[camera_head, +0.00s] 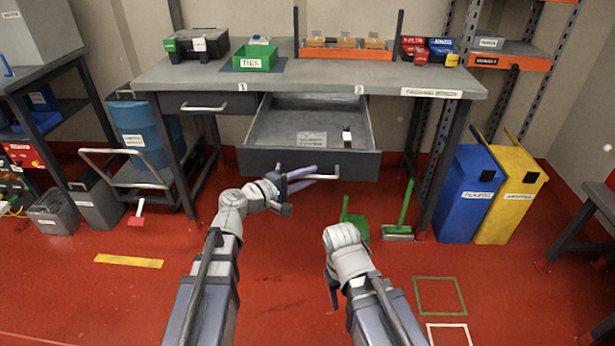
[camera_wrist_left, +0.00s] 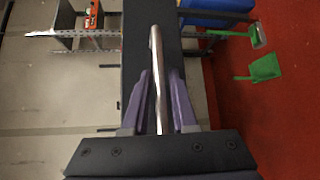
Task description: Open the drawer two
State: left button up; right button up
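Drawer two (camera_head: 262,160), below the label 2 on the workbench edge, is pulled far out. Its inside shows, with a pale label and a small black-and-white object in it. Its metal handle (camera_head: 327,177) also shows in the left wrist view (camera_wrist_left: 157,60). My left gripper (camera_head: 308,173) is at the drawer front. Its purple fingers (camera_wrist_left: 160,100) lie on either side of the handle bar, with a visible gap, so it looks open around the bar. My right arm points down in front of the bench; its gripper (camera_head: 333,293) is mostly hidden.
Drawer one (camera_head: 205,105) is closed. The workbench top (camera_head: 300,72) holds a green bin, a black case and an orange rack. Blue (camera_head: 467,195) and yellow bins stand farther right.

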pick_arm(q)
jog(key=shift+o, duration=1.2)
jog(key=shift+s+a, duration=0.1)
jog(key=p+v, duration=0.1)
jog(key=v, duration=0.6)
jog(key=shift+s+a, duration=0.2)
jog(key=s+d+f+m+g+y, duration=0.3)
jog(key=s+d+f+m+g, duration=0.55)
jog(key=f, duration=0.35)
jog(key=s+a+f+m+g+y, duration=0.35)
jog(key=s+f+m+y, duration=0.3)
jog(key=s+y, duration=0.25)
notch_tip(320, 180, up, 27)
jog(key=p, duration=2.7)
jog(key=shift+s+a+n+y, duration=0.3)
jog(key=shift+s+a+y, duration=0.05)
jog(key=shift+a+y, duration=0.1)
